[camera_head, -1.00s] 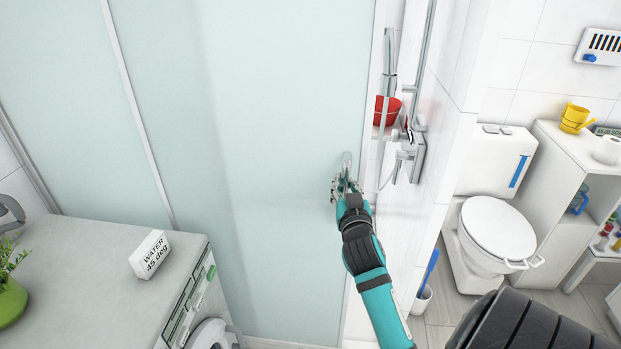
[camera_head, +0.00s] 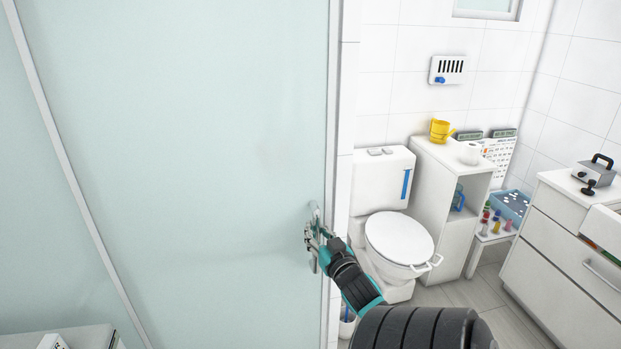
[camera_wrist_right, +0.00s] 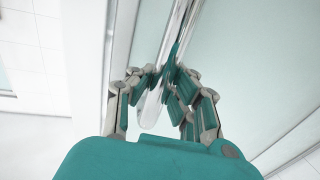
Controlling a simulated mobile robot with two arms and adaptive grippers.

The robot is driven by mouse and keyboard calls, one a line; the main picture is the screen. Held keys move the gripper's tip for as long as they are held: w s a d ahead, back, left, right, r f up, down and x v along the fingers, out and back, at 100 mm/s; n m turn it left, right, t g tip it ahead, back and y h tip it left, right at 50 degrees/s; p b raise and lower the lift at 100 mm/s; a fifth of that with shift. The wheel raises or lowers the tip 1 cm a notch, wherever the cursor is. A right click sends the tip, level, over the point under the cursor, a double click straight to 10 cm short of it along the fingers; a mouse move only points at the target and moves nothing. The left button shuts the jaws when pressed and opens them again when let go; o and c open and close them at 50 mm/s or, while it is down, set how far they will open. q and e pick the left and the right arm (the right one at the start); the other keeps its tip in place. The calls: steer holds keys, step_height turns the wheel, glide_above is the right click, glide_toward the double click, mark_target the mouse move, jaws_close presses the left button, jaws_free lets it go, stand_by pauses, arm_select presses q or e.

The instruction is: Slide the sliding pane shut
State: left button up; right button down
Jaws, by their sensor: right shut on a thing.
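The sliding pane (camera_head: 220,130) is a large pale green frosted panel with a light metal edge, filling the left half of the head view. Its right edge is against the white tiled wall, and I see no gap there. My right gripper (camera_head: 314,240) is at the pane's right edge, shut on the pane's upright metal handle (camera_head: 316,212). In the right wrist view the fingers of my right gripper (camera_wrist_right: 165,88) close around the shiny handle bar (camera_wrist_right: 150,108). My left gripper is not in view.
A toilet (camera_head: 397,240) stands right of the pane, beside a white shelf unit (camera_head: 425,160) with a yellow watering can (camera_head: 440,130). A white drawer cabinet (camera_head: 565,235) is at the far right. Grey floor (camera_head: 470,297) is free between them.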

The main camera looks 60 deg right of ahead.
steer(key=shift+s+f, duration=0.1)
steer(key=shift+f, duration=0.1)
steer(key=c, duration=1.4)
jaws_free()
steer(key=shift+r, duration=0.1)
steer(key=shift+c, duration=0.2)
steer(key=shift+o, duration=1.2)
steer(key=shift+s, duration=0.1)
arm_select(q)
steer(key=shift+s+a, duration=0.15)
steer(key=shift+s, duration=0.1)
arm_select(e)
steer(key=shift+o, duration=0.2)
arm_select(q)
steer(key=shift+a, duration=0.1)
arm_select(e)
steer(key=shift+a, duration=0.1)
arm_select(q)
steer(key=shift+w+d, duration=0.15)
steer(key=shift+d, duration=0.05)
arm_select(e)
steer(key=v, duration=1.2)
